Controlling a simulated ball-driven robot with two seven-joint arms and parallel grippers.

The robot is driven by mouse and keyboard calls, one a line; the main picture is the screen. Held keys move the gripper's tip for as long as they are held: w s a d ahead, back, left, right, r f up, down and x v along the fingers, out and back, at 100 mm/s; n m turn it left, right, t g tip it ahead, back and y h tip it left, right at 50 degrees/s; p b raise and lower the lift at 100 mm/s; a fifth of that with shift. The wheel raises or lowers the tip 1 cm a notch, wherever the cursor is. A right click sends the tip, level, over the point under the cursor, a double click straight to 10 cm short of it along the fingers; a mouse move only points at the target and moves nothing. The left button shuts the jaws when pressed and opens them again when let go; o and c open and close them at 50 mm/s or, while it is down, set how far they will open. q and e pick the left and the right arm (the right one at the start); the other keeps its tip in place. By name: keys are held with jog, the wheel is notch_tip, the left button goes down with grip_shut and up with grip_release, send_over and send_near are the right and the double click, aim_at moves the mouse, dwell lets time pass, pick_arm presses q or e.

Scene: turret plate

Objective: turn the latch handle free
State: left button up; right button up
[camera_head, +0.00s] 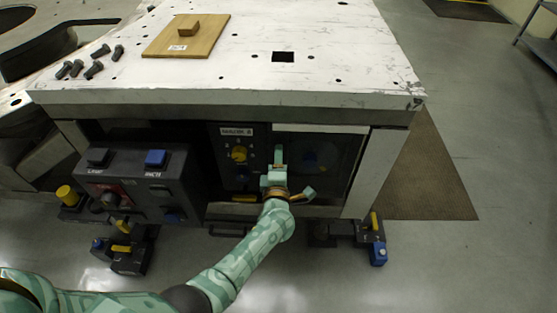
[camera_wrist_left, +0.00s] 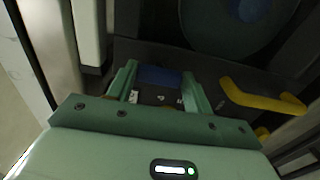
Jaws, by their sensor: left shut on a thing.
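My left gripper (camera_head: 278,156) reaches to the dark front under the white table, by the right edge of the control panel. In the left wrist view its two fingers (camera_wrist_left: 160,80) stand on either side of a blue piece (camera_wrist_left: 160,75), which fills the gap between their tips. I take this piece for the latch handle; its pivot and most of its shape are hidden. The gripper is shut on it. A yellow handle (camera_wrist_left: 262,100) lies to the right of the fingers, apart from them. My right gripper is not in view.
The white table top (camera_head: 340,60) overhangs the work area. A panel with a yellow knob (camera_head: 239,154) is left of the gripper. A grey control box (camera_head: 133,185) stands further left. A wooden board (camera_head: 205,40) and several dark bolts (camera_head: 94,70) lie on top.

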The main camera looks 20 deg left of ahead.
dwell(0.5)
pick_arm(q)
jog(key=o, duration=1)
